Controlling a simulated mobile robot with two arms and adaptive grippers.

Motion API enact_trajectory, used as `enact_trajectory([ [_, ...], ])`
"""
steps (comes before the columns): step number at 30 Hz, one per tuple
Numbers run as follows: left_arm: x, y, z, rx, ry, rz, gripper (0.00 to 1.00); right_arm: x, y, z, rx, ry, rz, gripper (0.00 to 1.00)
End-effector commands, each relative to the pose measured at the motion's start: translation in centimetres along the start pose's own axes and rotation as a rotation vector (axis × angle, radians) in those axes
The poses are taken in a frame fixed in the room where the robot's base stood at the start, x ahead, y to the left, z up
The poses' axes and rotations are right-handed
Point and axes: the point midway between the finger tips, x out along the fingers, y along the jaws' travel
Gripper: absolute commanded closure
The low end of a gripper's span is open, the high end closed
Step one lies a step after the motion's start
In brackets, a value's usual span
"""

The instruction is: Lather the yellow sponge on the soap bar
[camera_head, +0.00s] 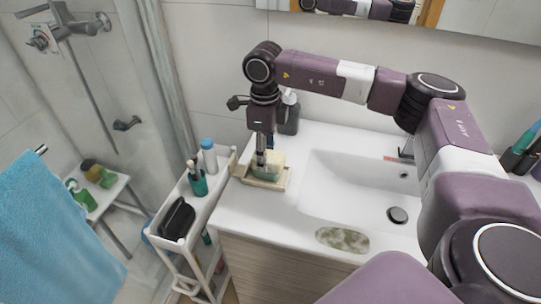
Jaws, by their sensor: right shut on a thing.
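My right gripper (262,164) reaches down over a tan soap dish (272,184) at the left back of the washbasin counter. It is shut on a pale yellowish block (273,163), which looks like the yellow sponge. The block is just above or touching what lies in the dish; I cannot tell which. The soap bar is not clearly distinguishable, and the fingers and block hide part of the dish. My left gripper is not in view.
A dark pump bottle (289,114) stands behind the dish. A white cart (209,203) with bottles and a black case (177,219) stands left of the counter. The basin (335,190) is empty. A mottled oval (342,239) lies at the front edge.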

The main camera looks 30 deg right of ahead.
Motion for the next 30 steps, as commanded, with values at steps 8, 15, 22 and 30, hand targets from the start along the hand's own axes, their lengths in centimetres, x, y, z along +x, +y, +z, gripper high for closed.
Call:
enact_trajectory([
  [8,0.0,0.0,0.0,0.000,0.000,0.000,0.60,-0.2,0.1,1.6,-0.001,-0.001,0.000,0.80],
  [15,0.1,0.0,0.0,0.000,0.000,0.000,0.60,-0.1,0.0,1.3,0.000,0.000,0.001,0.80],
  [22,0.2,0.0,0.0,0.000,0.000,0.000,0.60,0.0,0.0,-0.1,0.001,0.001,0.001,0.80],
  [30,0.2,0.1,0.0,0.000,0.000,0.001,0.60,0.0,0.0,-1.1,0.000,0.000,0.000,0.80],
])
